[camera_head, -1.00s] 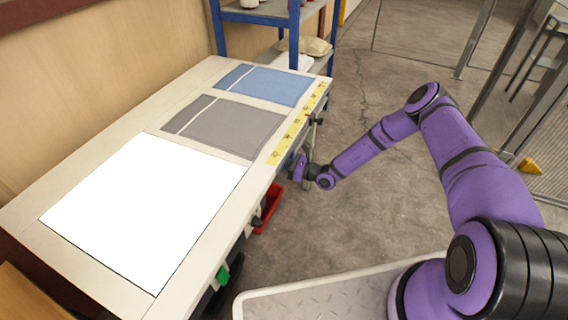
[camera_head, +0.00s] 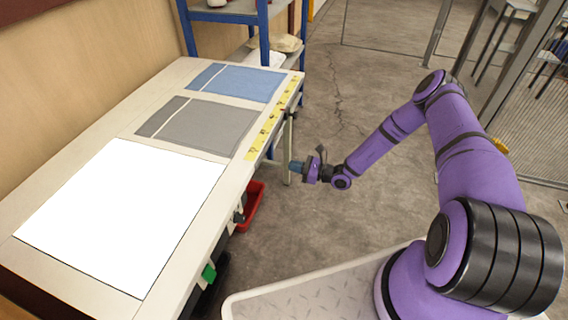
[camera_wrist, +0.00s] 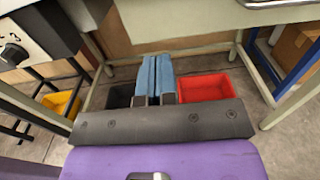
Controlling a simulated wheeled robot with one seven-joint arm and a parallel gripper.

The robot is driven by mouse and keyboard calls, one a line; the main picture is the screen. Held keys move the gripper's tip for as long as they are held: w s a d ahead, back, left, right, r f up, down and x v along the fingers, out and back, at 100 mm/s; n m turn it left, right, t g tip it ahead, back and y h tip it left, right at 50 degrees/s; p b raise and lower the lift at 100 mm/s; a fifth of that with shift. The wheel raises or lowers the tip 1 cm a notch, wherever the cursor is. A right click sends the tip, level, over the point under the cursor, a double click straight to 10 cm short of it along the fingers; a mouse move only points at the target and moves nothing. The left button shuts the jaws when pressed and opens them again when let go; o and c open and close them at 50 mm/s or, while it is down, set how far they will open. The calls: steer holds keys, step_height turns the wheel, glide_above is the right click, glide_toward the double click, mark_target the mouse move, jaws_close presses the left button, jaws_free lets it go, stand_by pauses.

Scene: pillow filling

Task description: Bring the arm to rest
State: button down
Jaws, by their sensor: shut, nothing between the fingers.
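My purple arm reaches out from the lower right of the head view, bent at the elbow. My gripper (camera_head: 294,167) is beside the long edge of the work table (camera_head: 205,255), below the level of its top, and holds nothing. In the wrist view my gripper (camera_wrist: 155,98) shows two blue fingers pressed together, pointing under the table. The fingers are in front of a black bin and a red bin (camera_wrist: 207,87).
On the table lie a white panel (camera_head: 120,215), a grey pillowcase (camera_head: 205,130), a blue pillowcase (camera_head: 240,82) and a yellow strip (camera_head: 262,130). A blue-framed shelf (camera_head: 264,30) stands behind. The red bin (camera_head: 248,207) sits under the table edge. Open floor (camera_head: 330,220) lies right of the table.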

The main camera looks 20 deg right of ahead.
steer(key=s+r+n+g+h, duration=0.2)
steer(key=s+r+n+g, duration=0.3)
steer(key=r, duration=0.7)
steer(key=s+r+n+g+h, duration=0.2)
steer(key=r+n, duration=0.5)
steer(key=r, duration=0.5)
steer(key=s+r+n+g+h, duration=0.2)
steer(key=s+r+n+g, duration=0.3)
steer(key=r, duration=0.8)
steer(key=s+d+r+n+t+h, duration=0.3)
steer(key=s+r+n+h, duration=0.1)
steer(key=s+r, duration=0.6)
steer(key=s+d+r+n+t+h, duration=0.3)
steer(key=s+r, duration=0.7)
steer(key=s, duration=0.5)
steer(key=shift+s+r+n+t+h, duration=0.25)
steer(key=shift+n+t+h, duration=0.25)
steer(key=shift+h, duration=0.5)
